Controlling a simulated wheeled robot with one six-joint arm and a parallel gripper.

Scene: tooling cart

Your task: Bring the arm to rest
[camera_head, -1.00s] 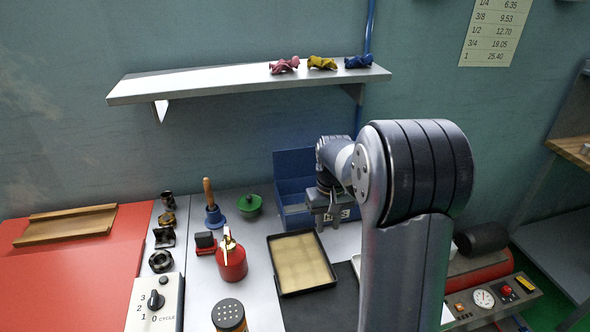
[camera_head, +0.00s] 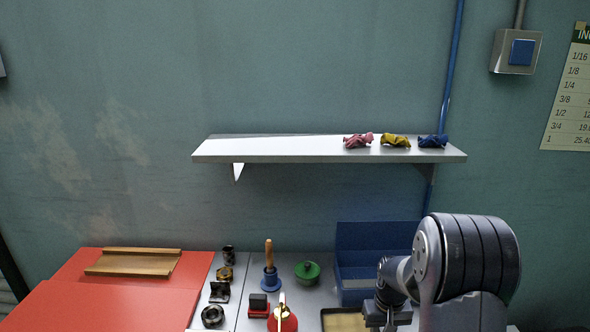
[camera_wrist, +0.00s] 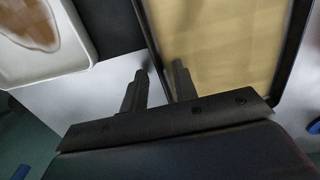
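My gripper (camera_head: 388,318) shows at the bottom right of the head view, low in front of the blue bin (camera_head: 372,236), with its lower part cut off by the frame edge. In the wrist view my gripper (camera_wrist: 160,70) has its two dark fingers apart with nothing between them. It is above the bench, by the edge of the dark-rimmed tray with a tan inside (camera_wrist: 215,45). My arm rises at the right of the head view, bent at a dark ribbed joint.
A white tray with a brown stain (camera_wrist: 80,50) lies left in the wrist view. A shelf (camera_head: 280,150) with rags hangs above. A red surface (camera_head: 120,295) lies left.

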